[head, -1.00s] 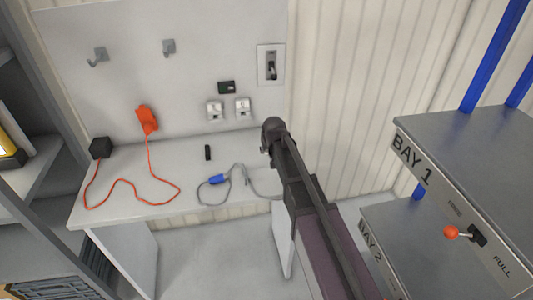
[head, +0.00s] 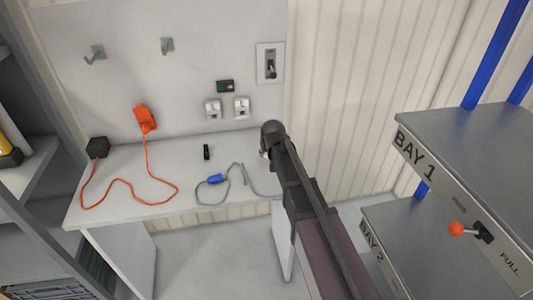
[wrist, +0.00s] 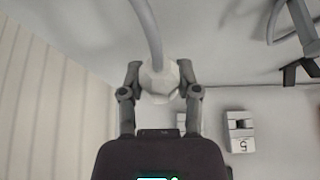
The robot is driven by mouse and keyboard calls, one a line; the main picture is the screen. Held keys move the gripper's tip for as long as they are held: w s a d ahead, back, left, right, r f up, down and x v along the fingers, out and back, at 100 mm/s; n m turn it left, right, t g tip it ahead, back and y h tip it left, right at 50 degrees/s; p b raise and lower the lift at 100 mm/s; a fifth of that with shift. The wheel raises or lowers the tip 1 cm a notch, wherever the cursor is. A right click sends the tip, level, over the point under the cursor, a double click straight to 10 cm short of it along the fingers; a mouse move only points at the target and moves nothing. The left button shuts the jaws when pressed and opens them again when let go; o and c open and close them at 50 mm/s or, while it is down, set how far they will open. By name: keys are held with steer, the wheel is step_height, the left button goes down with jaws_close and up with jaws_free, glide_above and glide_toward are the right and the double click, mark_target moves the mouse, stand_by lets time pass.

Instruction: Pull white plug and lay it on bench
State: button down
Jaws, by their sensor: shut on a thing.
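The white plug (wrist: 158,82) sits between the fingers of my gripper (wrist: 158,88) in the wrist view, with a pale cable (wrist: 148,25) running up from it. My gripper is shut on it. In the head view my arm hides most of the gripper; a small white bit shows beside the arm's end (head: 264,154), over the bench's right part. The plug looks apart from the wall sockets. The bench (head: 125,165) stands against the wall panel. Two white sockets (head: 213,110) are on the panel; one, marked 5, shows in the wrist view (wrist: 239,130).
An orange plug (head: 145,119) is at the wall, its cord running to a black block (head: 97,147). A blue connector (head: 217,179) with grey cable and a small black piece (head: 206,152) lie on the bench. Bay shelves (head: 470,155) stand right. The bench's middle left is clear.

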steer(key=shift+f+b, duration=0.95)
steer(key=shift+f, duration=0.3)
steer(key=shift+c, duration=1.2)
jaws_free()
steer(key=shift+o, duration=0.2)
steer(key=shift+o, duration=1)
steer(key=shift+r, duration=0.1)
steer(key=shift+r+p, duration=3.45)
steer(key=shift+p, duration=0.05)
